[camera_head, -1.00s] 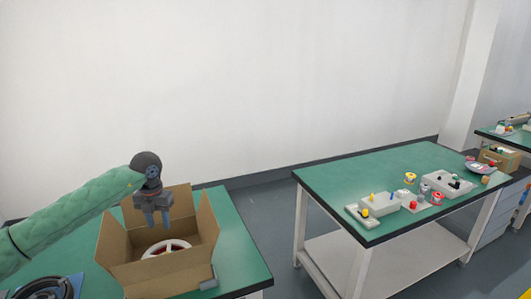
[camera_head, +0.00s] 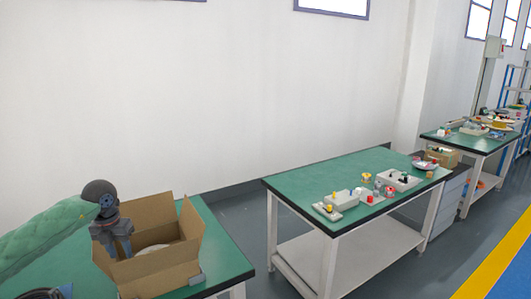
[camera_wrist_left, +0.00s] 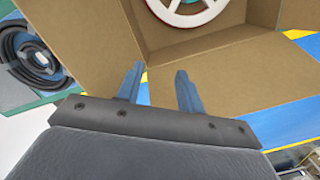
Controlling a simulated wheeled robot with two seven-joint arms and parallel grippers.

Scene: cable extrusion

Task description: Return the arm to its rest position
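My left arm comes in from the left in the head view, in a green padded sleeve. Its gripper (camera_head: 121,250) is at the left side of an open cardboard box (camera_head: 168,275) on the green table. In the left wrist view the two blue-grey fingers (camera_wrist_left: 159,85) stand apart with nothing between them. A white and red reel (camera_wrist_left: 188,10) lies inside the box, away from the fingers; in the head view only its pale top (camera_head: 153,249) shows. My right arm and gripper are not in view.
A black cable coil (camera_wrist_left: 28,55) lies beside the box. A second green table (camera_head: 300,185) to the right holds several small parts and grey blocks. Floor separates the two tables. A third table (camera_head: 470,142) stands farther right.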

